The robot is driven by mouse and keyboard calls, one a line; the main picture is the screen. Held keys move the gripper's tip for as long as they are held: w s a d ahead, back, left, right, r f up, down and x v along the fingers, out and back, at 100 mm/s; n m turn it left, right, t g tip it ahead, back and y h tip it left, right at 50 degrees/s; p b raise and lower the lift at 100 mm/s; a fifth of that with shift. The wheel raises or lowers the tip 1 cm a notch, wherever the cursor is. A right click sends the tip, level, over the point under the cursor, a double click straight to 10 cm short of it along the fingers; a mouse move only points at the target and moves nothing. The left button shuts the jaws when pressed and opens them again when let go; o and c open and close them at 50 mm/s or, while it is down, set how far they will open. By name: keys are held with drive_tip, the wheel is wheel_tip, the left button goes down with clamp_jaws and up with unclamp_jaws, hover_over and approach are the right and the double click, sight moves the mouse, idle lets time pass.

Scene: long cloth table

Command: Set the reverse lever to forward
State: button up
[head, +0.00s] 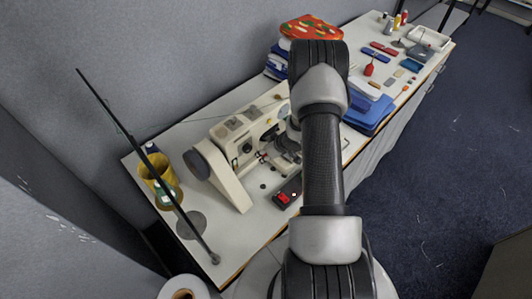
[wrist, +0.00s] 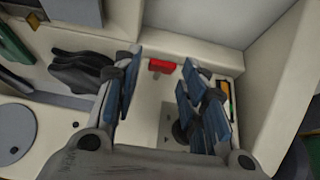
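A cream sewing machine (head: 225,172) stands on the long table in the head view. Its cream body (wrist: 225,22) fills much of the wrist view. A small red tab (wrist: 162,66), which looks like the reverse lever, sits on the machine in the wrist view. Its forward or reverse setting cannot be told. My gripper (wrist: 162,60) is open, with its two blue-padded fingers apart on either side of the red tab in the picture. Nothing is between the pads; contact with the tab cannot be told. In the head view my arm hides most of the gripper and the tab.
A dark box with a red switch (head: 283,198) lies in front of the machine. A yellow pot (head: 155,168) and a thin dark pole (head: 150,165) stand at left. Folded cloths (head: 310,28) are stacked behind. Several small items lie at the table's far end.

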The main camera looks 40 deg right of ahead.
idle(0.3)
drive_tip(key=v, duration=1.2)
drive_tip(key=shift+w+r, duration=0.1)
drive_tip(key=shift+r, duration=0.05)
